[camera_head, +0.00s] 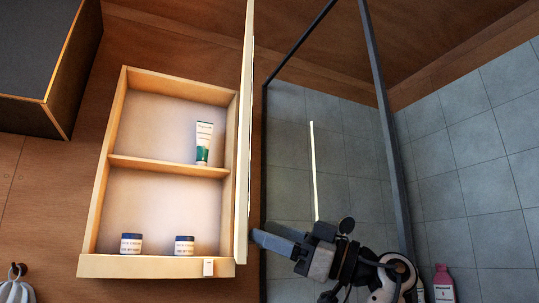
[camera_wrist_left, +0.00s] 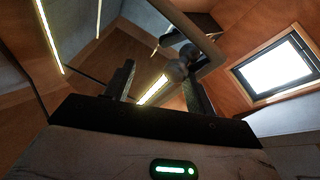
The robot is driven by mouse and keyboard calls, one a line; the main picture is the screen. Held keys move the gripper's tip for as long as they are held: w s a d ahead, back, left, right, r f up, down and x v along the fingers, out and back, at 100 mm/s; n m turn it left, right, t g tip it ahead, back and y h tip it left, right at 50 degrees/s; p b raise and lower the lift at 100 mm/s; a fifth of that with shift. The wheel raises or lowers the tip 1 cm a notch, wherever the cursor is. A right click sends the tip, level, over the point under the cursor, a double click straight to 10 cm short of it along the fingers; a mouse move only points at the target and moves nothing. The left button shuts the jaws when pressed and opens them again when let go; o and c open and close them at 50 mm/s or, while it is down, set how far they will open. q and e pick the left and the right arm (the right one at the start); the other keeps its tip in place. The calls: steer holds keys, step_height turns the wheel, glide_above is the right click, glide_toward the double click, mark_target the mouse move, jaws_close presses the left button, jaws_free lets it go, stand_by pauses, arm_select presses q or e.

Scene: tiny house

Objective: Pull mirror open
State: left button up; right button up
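The mirror door (camera_head: 246,120) stands swung out from a wooden wall cabinet (camera_head: 102,180), seen almost edge-on along the cabinet's right side. The cabinet's inside is fully exposed. My left gripper (camera_head: 262,238) is at the right of the door's lower part, its fingers pointing left at it. The fingertips are at or very near the door; I cannot tell whether they touch. In the left wrist view my left gripper (camera_wrist_left: 158,82) has its two fingers apart with nothing seen between the tips. My right gripper is not in view.
The cabinet holds a white-green tube (camera_head: 204,143) and two small jars (camera_head: 131,244) (camera_head: 184,245). A dark-framed glass panel (camera_head: 378,90) and a tiled wall (camera_head: 470,180) stand to the right. A pink bottle (camera_head: 443,284) is at lower right. A dark box (camera_head: 40,50) hangs upper left.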

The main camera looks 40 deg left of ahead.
arm_select(q)
steer(key=s+d+r+b, duration=0.1)
steer(key=s+d+r, duration=0.8)
steer(key=s+r, duration=0.1)
steer(key=shift+s+r, duration=0.4)
steer(key=shift+r, duration=0.4)
